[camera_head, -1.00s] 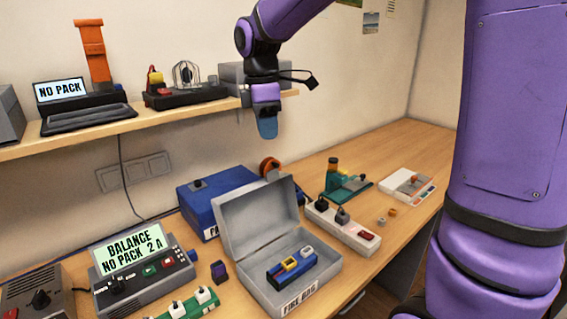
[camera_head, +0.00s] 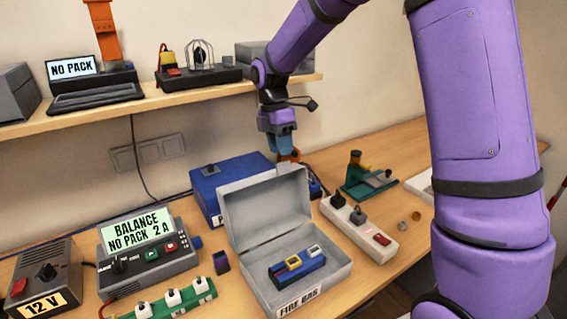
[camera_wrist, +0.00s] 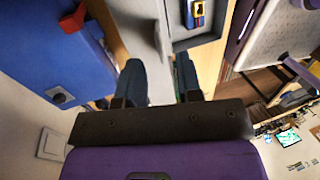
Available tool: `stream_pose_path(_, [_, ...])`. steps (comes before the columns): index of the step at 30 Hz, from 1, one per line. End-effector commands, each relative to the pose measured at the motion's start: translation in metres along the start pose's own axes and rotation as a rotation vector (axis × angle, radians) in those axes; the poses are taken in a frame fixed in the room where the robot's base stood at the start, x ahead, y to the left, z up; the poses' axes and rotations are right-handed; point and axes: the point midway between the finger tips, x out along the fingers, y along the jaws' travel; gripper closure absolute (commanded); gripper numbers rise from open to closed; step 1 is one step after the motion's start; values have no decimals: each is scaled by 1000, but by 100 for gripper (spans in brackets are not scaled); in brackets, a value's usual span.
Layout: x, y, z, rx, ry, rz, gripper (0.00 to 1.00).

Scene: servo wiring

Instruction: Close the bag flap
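The fire bag (camera_head: 338,278) is a grey box on the bench, labelled on its front. Its flap (camera_head: 265,207) stands open, tilted up at the back. A blue pack (camera_head: 297,271) with yellow and white connectors lies inside, and it also shows in the wrist view (camera_wrist: 195,14). My gripper (camera_head: 283,150) points down just above and behind the flap's top edge, empty. In the wrist view my gripper (camera_wrist: 160,75) has its two dark fingers apart, with the flap's edge just beyond them. Whether a finger touches the flap I cannot tell.
A blue case (camera_head: 207,195) stands close behind the flap. A power strip (camera_head: 358,229) lies to the right, and a balance charger (camera_head: 148,255) to the left. The shelf (camera_head: 120,112) runs along the wall, left of my wrist.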

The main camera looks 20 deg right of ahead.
Motion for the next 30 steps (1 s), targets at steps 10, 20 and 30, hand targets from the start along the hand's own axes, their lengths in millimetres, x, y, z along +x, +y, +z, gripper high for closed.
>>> stream_pose_path(10, [43,0,0,1,0,-1,67])
stream_pose_path(20, [47,0,0,1,0,0,67])
stream_pose_path(30, [47,0,0,1,0,0,100])
